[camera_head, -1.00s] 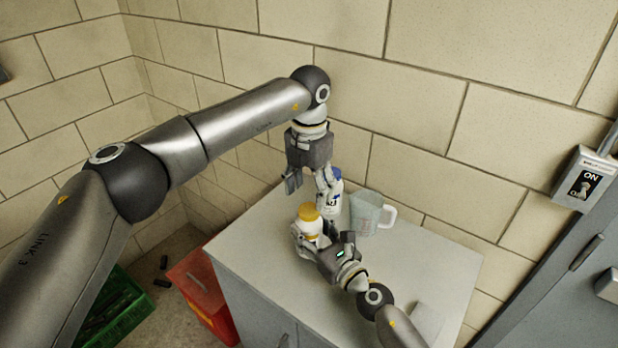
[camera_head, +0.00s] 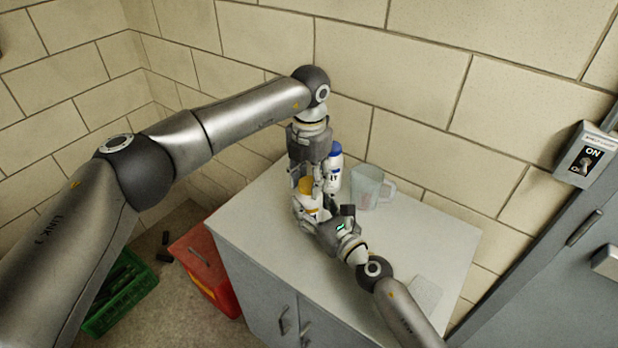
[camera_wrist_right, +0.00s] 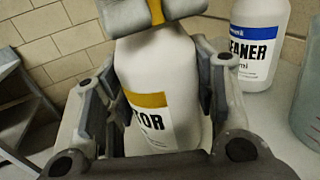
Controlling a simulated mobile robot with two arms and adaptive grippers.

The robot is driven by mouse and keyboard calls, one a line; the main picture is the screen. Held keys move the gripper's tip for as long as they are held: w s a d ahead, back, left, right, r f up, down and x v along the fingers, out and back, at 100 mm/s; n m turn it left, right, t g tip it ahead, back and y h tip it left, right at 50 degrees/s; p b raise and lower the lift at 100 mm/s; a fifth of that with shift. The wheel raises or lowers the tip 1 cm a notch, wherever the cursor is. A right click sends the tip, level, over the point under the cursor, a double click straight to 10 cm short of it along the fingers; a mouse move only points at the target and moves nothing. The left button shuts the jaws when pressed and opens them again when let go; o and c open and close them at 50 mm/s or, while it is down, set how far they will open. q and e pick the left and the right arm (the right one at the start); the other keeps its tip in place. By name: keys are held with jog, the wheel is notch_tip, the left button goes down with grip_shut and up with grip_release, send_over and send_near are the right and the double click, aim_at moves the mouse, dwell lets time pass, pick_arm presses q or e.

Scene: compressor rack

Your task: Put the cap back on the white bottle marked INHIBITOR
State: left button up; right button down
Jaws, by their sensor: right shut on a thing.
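In the right wrist view the bottle (camera_wrist_right: 158,85) shows a yellow band and the letters "TOR". My right gripper (camera_head: 308,212) is shut on its body, one finger on each side. A yellow cap (camera_head: 306,186) is at the bottle's top. My left gripper (camera_head: 306,184) points down from above with its fingers on both sides of the cap. In the right wrist view these fingers hide the bottle's neck, and only a strip of the cap (camera_wrist_right: 157,12) shows. Whether they press on it is unclear.
A blue-capped CLEANER bottle (camera_head: 333,170) stands close behind, beside my left gripper. A clear jug (camera_head: 367,187) stands to its right. The wall is close behind. The cabinet top (camera_head: 270,260) is bare in front. A red box (camera_head: 205,270) and green crate (camera_head: 122,300) are on the floor.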

pick_arm(q)
jog(key=shift+c, duration=1.1)
jog(key=o, duration=1.2)
notch_tip(320, 180, up, 12)
jog(key=shift+r, duration=0.1)
pick_arm(e)
jog(key=c, duration=0.5)
grip_release()
